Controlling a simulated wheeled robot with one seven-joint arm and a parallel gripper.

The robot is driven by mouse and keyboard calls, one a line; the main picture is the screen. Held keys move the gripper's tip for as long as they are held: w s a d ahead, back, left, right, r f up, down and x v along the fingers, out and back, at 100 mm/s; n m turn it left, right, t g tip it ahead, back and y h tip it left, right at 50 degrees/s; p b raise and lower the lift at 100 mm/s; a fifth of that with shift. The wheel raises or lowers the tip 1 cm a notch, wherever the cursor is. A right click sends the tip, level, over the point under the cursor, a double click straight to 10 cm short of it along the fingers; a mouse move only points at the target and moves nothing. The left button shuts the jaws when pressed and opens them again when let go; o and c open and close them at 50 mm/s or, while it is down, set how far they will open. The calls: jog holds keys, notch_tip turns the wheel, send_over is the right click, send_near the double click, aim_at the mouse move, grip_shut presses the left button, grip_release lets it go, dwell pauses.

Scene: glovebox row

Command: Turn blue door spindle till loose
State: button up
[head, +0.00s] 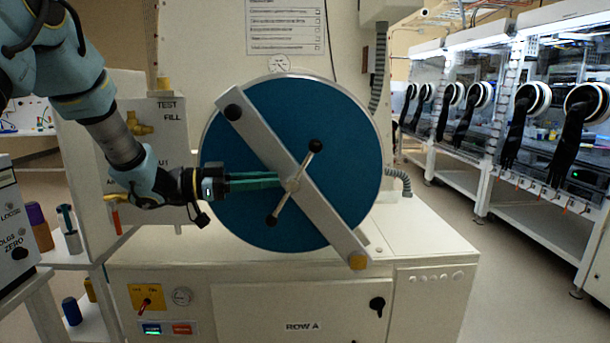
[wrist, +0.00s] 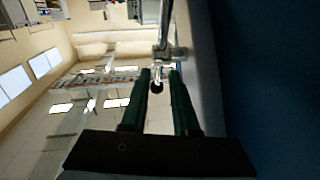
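The round blue door (head: 345,205) faces me, with a grey metal bar (head: 262,148) slanting across it. At its middle sits the spindle (head: 291,184), a hub with a thin tilted cross-rod ending in black knobs, one upper right and one lower left. My gripper (head: 277,180) comes in from the left, its green fingertips at the hub. In the wrist view the two fingers of my gripper (wrist: 159,74) stand apart. The spindle's rod and dark knob (wrist: 157,87) show at and between the tips, with no clear grip on them. The blue door (wrist: 265,80) fills the right side.
A panel with brass valves (head: 139,124) stands left, behind my arm. A shelf at the left holds coloured cylinders (head: 70,225). Open floor (head: 520,270) lies right.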

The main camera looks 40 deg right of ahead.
aim_at(306, 176)
jog(key=p+x, duration=0.3)
jog(key=x, duration=0.5)
jog(key=shift+s+d+r, duration=0.15)
jog(key=shift+s+d, duration=0.05)
jog(key=shift+d, duration=0.1)
jog(key=shift+s+d, duration=0.25)
jog(key=shift+d, duration=0.25)
jog(key=shift+c, duration=0.3)
grip_shut()
